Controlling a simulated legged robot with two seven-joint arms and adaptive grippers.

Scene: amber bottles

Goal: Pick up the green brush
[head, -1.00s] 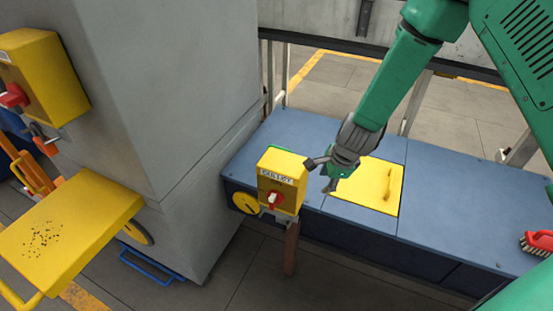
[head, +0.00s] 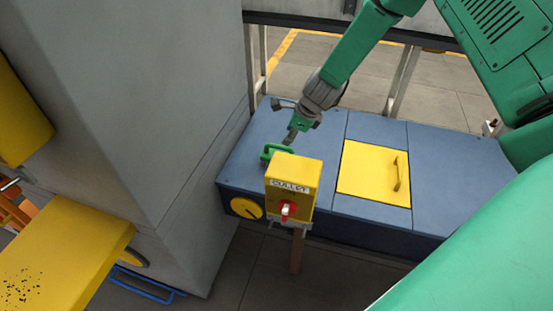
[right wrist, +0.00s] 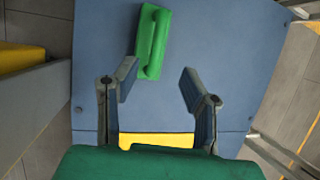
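The green brush (head: 277,151) lies on the left part of the blue bench top, just behind the yellow CULLET box, which hides some of it. In the right wrist view the green brush (right wrist: 152,42) lies lengthwise ahead of my fingers, nearer the left finger. My right gripper (head: 287,121) is above the bench close to the brush. In the right wrist view the gripper (right wrist: 158,80) has its fingers spread wide with nothing between them. My left gripper is not in view.
The yellow CULLET box (head: 292,183) with its switch stands at the bench's front edge. A yellow hatch (head: 365,170) with a handle is set in the blue bench (head: 440,165). A grey cabinet (head: 170,90) rises at the left. The bench top right of the hatch is clear.

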